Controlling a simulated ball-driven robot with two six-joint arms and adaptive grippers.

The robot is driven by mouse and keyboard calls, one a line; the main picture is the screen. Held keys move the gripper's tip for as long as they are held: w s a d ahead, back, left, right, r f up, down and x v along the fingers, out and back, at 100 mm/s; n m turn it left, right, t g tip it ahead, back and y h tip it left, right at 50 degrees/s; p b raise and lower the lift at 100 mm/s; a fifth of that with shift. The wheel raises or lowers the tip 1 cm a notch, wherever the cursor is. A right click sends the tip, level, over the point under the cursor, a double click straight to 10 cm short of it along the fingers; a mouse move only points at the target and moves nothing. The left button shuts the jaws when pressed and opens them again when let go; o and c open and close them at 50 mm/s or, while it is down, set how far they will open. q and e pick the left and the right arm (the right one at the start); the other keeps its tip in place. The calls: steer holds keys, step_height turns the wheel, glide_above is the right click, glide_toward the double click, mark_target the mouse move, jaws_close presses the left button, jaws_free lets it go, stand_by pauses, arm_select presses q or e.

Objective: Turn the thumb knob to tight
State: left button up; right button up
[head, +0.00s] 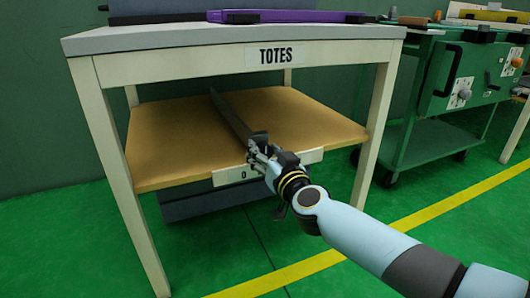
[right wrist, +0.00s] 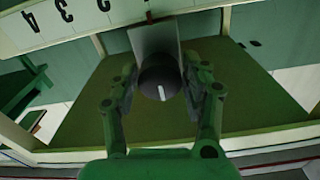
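The thumb knob (right wrist: 158,78) is dark and round with a short white line on its face, pointing down in the right wrist view. It sits at the front end of a thin grey upright plate (head: 230,112) that runs back across the wooden shelf. My right gripper (head: 258,148) is at the shelf's front edge, at the plate's near end. In the right wrist view its two fingers (right wrist: 160,72) stand either side of the knob, with what looks like a small gap at each side. Contact is hard to judge. My left gripper is not in view.
A white strip with numbers (right wrist: 65,15) runs along the shelf's front edge. The shelf (head: 165,150) is otherwise bare, under a table marked TOTES (head: 140,67) with pale legs. A purple tray (head: 285,16) lies on top. A green cart (head: 450,85) stands to the right.

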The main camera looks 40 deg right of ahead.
steer(key=c, duration=0.7)
steer(key=shift+c, duration=0.2)
